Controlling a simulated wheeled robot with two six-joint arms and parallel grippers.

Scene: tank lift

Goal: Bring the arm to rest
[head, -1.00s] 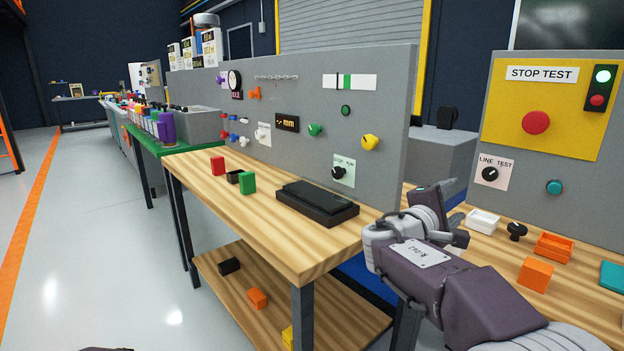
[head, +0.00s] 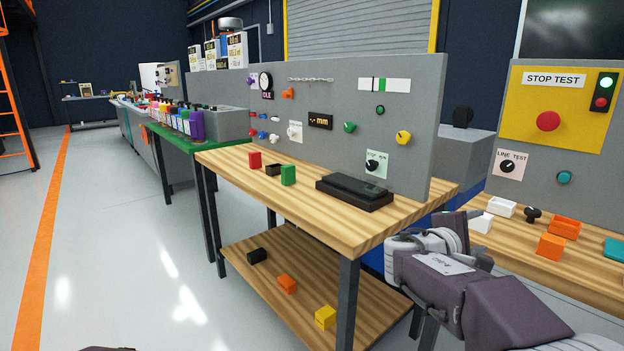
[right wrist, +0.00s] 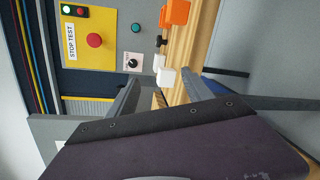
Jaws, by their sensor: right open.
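My right arm comes in from the lower right of the head view. Its gripper (head: 468,226) is in front of the gap between the two benches, left of a white tray. In the right wrist view its two fingers (right wrist: 165,98) stand apart with nothing held between them. Past the fingers that view shows the white tray (right wrist: 164,76) and the edge of the right bench, turned sideways. My left gripper is not seen; only a small dark shape shows at the bottom edge of the head view.
The wooden bench (head: 330,228) with a grey panel (head: 330,100) stands close in front. The right bench carries an orange block (head: 551,246), an orange tray (head: 564,228) and the STOP TEST panel with a red button (head: 548,121). Open floor (head: 110,260) lies to the left.

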